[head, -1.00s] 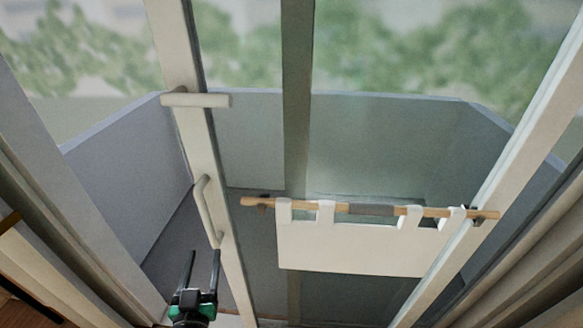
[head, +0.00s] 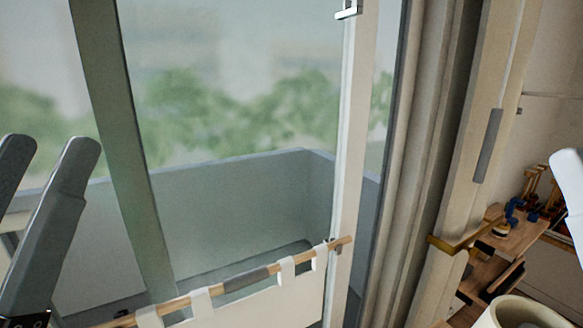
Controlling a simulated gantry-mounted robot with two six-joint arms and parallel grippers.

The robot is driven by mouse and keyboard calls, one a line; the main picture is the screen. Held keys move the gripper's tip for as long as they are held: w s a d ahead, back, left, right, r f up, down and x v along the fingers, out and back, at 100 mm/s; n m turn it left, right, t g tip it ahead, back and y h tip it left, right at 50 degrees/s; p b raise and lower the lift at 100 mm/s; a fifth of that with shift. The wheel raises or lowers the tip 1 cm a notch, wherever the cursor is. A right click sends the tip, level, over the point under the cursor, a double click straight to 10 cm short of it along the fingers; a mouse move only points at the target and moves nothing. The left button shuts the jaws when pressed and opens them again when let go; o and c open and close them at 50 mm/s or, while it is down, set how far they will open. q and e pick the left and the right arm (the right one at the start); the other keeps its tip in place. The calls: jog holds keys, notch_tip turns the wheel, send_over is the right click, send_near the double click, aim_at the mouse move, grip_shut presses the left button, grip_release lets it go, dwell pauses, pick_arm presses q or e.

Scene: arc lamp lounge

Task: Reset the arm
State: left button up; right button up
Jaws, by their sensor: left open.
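My left gripper (head: 48,143) is at the left edge, large and near the camera, its two grey fingers pointing up and apart. It is open, with nothing seen between the fingers. Behind it is the glass door (head: 230,110) with a dark upright bar.
A wooden rod (head: 178,303) with a white cloth (head: 285,300) hanging from it crosses low in front of the glass. A curtain (head: 420,130) hangs to the right. Farther right is a wooden shelf (head: 515,238) with small objects. A cream rounded object (head: 515,312) is at the bottom right.

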notch_tip(320, 180, up, 36)
jog(key=p, duration=3.3)
jog(key=shift+f+p, duration=0.15)
jog(key=shift+p, duration=0.25)
